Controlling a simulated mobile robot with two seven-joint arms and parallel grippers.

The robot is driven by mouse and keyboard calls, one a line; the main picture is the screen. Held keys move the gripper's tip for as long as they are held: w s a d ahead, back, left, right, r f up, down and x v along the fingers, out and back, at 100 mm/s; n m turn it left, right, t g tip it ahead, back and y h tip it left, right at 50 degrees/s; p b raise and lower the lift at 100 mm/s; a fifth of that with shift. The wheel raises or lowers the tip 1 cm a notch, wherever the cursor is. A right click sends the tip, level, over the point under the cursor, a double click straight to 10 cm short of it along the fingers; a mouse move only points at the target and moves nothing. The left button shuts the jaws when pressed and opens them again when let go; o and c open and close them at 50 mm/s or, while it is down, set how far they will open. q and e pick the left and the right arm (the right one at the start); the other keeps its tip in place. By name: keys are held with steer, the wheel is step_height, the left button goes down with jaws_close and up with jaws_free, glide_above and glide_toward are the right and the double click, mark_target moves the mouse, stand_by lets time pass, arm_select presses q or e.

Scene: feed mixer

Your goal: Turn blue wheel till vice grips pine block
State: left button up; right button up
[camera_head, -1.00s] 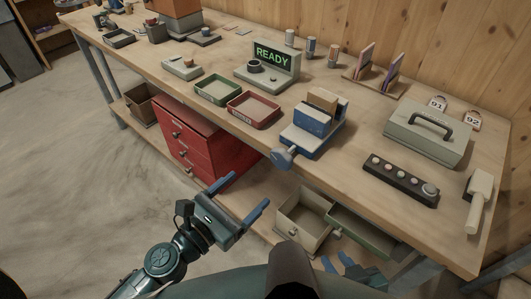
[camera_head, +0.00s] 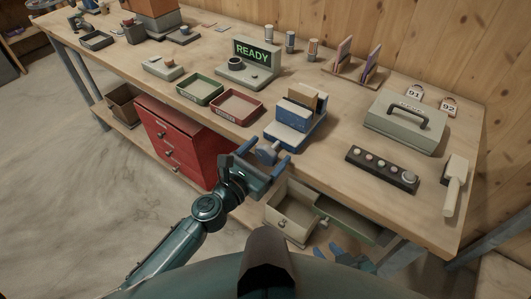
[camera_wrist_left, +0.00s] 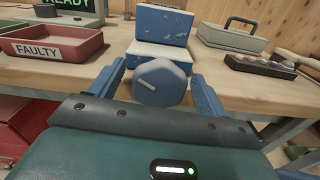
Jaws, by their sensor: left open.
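The blue vice (camera_head: 291,137) stands at the front edge of the workbench. The pine block (camera_head: 303,96) stands upright in it; contact with the jaws is not clear. The blue wheel (camera_head: 267,152) sticks out from the front of the vice. In the left wrist view the wheel (camera_wrist_left: 160,83) shows a white mark on its face. My left gripper (camera_head: 264,158) is open, with one finger on each side of the wheel and a visible gap on both sides. My right gripper (camera_head: 343,257) is low at the bottom, partly hidden; its opening is unclear.
A red tray (camera_head: 236,106) and a green tray (camera_head: 200,90) lie left of the vice. A grey toolbox (camera_head: 405,121), a button panel (camera_head: 382,168) and a mallet (camera_head: 455,185) are to the right. Open drawers (camera_head: 293,211) jut out below the bench. A display (camera_head: 256,53) reads READY.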

arm_select(q)
steer(key=c, duration=1)
steer(key=shift+m, duration=1.5)
steer(key=shift+f, duration=0.1)
